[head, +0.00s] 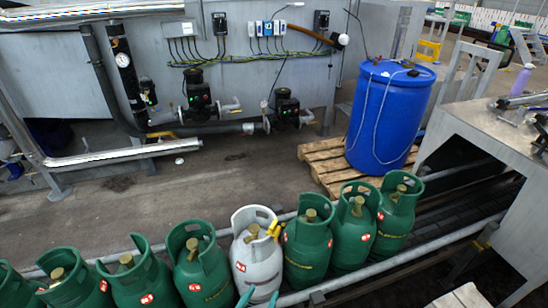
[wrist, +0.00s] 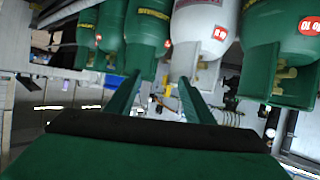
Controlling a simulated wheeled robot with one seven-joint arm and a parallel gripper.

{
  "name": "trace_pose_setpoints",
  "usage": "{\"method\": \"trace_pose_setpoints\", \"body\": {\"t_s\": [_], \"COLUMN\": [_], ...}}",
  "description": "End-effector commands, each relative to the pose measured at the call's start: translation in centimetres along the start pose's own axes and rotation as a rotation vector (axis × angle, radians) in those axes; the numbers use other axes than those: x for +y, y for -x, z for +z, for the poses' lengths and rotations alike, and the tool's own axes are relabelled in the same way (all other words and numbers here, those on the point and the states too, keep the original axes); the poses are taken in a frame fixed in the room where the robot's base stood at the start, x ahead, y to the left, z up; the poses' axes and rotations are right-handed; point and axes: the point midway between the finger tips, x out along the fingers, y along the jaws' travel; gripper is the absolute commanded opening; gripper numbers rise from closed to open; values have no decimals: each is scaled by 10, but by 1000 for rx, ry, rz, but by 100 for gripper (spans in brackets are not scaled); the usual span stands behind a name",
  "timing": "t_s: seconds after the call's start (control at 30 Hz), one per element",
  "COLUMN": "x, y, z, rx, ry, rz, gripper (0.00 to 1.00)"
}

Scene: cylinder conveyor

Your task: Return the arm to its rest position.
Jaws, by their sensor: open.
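My gripper (head: 259,298) shows only as two teal fingertips at the bottom edge of the head view, in front of the white gas cylinder (head: 257,252). In the wrist view my gripper (wrist: 157,82) has its two green fingers spread apart with nothing between them. The white cylinder (wrist: 203,28) appears upside down beyond the right finger there, with green cylinders on both sides. I cannot tell whether a fingertip touches the white cylinder. The rest of my arm is out of the head view.
Green cylinders (head: 307,248) stand in a row along the conveyor rail (head: 437,238). A blue barrel (head: 387,117) stands on a wooden pallet (head: 325,160) behind them. A grey metal housing (head: 490,140) is at the right. Pumps and pipes line the back wall; the floor before it is open.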

Motion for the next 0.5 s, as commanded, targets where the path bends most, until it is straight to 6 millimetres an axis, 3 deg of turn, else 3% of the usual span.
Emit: {"method": "trace_pose_setpoints", "body": {"t_s": [0.27, 0.5], "x": [19, 38], "y": [35, 86], "z": [64, 101], "rx": [-19, 4], "ry": [85, 113], "rz": [-153, -275], "gripper": [48, 48]}}
